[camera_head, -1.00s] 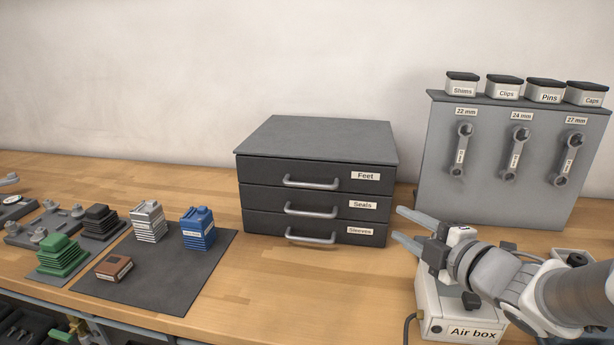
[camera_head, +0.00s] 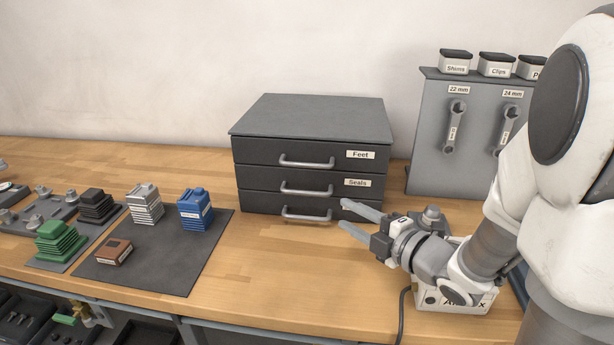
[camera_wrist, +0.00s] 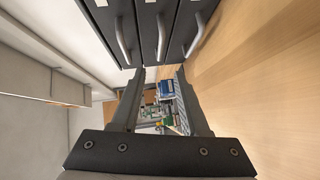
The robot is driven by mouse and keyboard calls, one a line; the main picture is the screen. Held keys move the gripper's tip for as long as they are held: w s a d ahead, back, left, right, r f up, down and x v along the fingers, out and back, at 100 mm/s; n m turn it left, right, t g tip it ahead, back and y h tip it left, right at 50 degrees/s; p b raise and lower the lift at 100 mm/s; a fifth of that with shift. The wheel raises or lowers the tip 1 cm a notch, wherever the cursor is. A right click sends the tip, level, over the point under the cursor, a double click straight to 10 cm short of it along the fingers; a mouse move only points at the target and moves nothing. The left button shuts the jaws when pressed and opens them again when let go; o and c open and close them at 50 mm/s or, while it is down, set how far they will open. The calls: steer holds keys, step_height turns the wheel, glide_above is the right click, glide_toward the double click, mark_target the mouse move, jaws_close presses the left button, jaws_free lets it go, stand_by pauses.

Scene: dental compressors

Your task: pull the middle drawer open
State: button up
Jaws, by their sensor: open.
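A dark grey chest (camera_head: 310,122) of three drawers stands on the bench, all drawers shut. The middle drawer (camera_head: 260,178), labelled Seals, has a grey bar handle (camera_head: 310,191). My gripper (camera_head: 342,214) is open and empty, its fingers pointing left, in front of the chest's lower right part. It appears apart from the middle handle and hides the bottom drawer's label. In the wrist view the chest appears turned sideways, and the middle handle (camera_wrist: 161,35) lies beyond the gap between my fingertips (camera_wrist: 159,72).
Above and below are the Feet drawer handle (camera_head: 307,162) and bottom drawer handle (camera_head: 306,214). The Air box (camera_head: 455,300) is under my wrist. A wrench rack (camera_head: 430,160) stands behind my arm. A dark mat (camera_head: 160,262) with small blocks lies left. Bench before the chest is clear.

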mark_target(308, 194)
steer(key=x, duration=1.2)
steer(key=shift+w+a+b, duration=0.1)
steer(key=shift+w+b, duration=0.1)
steer(key=shift+b, duration=0.2)
steer(key=shift+c, duration=0.3)
jaws_close()
stand_by(0.4)
